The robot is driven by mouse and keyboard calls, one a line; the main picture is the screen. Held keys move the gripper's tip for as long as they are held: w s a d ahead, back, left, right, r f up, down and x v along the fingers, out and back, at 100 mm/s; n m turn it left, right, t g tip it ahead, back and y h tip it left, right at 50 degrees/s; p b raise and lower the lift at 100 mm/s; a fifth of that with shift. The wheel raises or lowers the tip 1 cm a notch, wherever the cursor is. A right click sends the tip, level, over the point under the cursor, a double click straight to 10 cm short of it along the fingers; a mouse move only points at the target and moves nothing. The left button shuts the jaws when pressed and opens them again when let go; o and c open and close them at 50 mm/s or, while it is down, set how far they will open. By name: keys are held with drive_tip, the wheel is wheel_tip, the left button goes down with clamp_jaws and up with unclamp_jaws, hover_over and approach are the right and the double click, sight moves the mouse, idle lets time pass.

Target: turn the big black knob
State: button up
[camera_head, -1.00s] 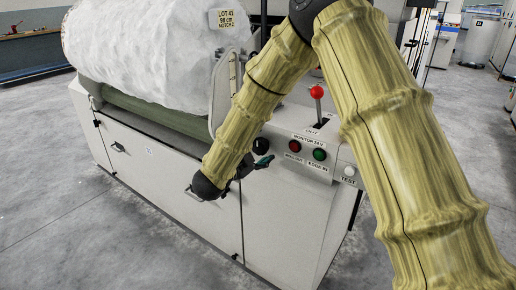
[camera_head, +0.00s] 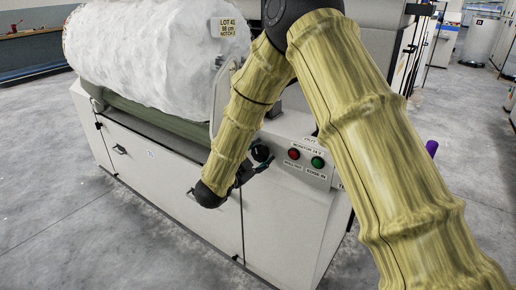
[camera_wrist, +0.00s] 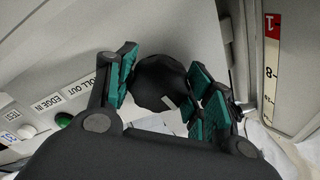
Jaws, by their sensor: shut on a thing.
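The big black knob (camera_wrist: 158,82) is a round, faceted knob with a small pale mark, on the light panel of the white machine. In the wrist view it sits between the green-padded fingers of my gripper (camera_wrist: 163,88), which are shut on it from both sides. In the head view the knob (camera_head: 260,153) shows just beyond my gripper (camera_head: 257,163), partly hidden by the fingers. My wrist reaches in from the front left of it.
Right of the knob are a red button (camera_head: 294,154) and a green button (camera_head: 317,162) with labels. A white fleece roll (camera_head: 155,50) lies on the machine. A scale plate (camera_wrist: 275,75) stands close to the fingers. My arm hides the panel's right part.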

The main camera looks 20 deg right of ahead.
drive_tip(key=n+p, duration=0.3)
drive_tip(key=p, duration=0.1)
drive_tip(key=shift+r+n, duration=0.1)
drive_tip(key=shift+n, duration=0.3)
drive_tip(key=shift+s+d+f+n+p, duration=0.1)
drive_tip(key=shift+f+n+p, duration=0.1)
drive_tip(key=shift+n+p, duration=0.75)
drive_tip(key=shift+f, duration=0.1)
drive_tip(key=o, duration=1)
drive_tip(key=shift+o, duration=0.2)
drive_tip(key=v, duration=1.2)
